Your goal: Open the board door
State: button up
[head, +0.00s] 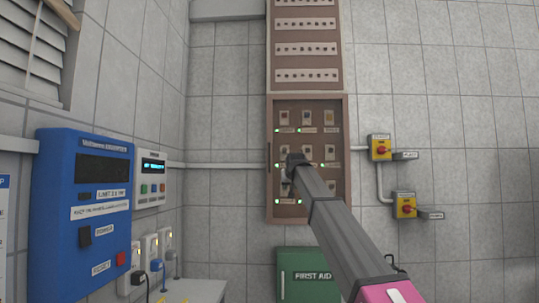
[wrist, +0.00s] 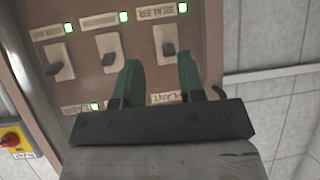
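The board (head: 341,165) is a brown wall panel with rows of small switches, labels and green lights. Its front face looks closed, flush in its frame. A thin dark vertical bar (head: 270,155), perhaps the door's handle, runs along its left edge. My gripper (head: 294,164) is in front of the board's middle in the head view; its fingers are hard to make out there. In the wrist view my gripper (wrist: 158,72) has two green fingers apart with nothing held between them. The board (wrist: 220,40) fills the upper left behind them, with switches just beyond the fingertips.
Two yellow boxes with red knobs (head: 380,148) (head: 405,206) are on the wall right of the board. A blue unit (head: 80,220) and a white control box (head: 152,180) are at left. A green first aid box (head: 310,275) hangs below. A conduit (head: 225,166) meets the board's left side.

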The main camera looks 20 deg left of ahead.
jog(key=s+a+r+t+y, duration=0.15)
jog(key=a+r, duration=0.25)
jog(key=r, duration=0.6)
jog(key=s+a+r, duration=0.3)
jog(key=r, duration=0.6)
jog(key=shift+n+y, duration=0.25)
jog(key=shift+n, duration=0.15)
jog(key=x, duration=1.1)
jog(key=shift+w+d+r, duration=0.1)
jog(key=shift+r, duration=0.05)
grip_shut()
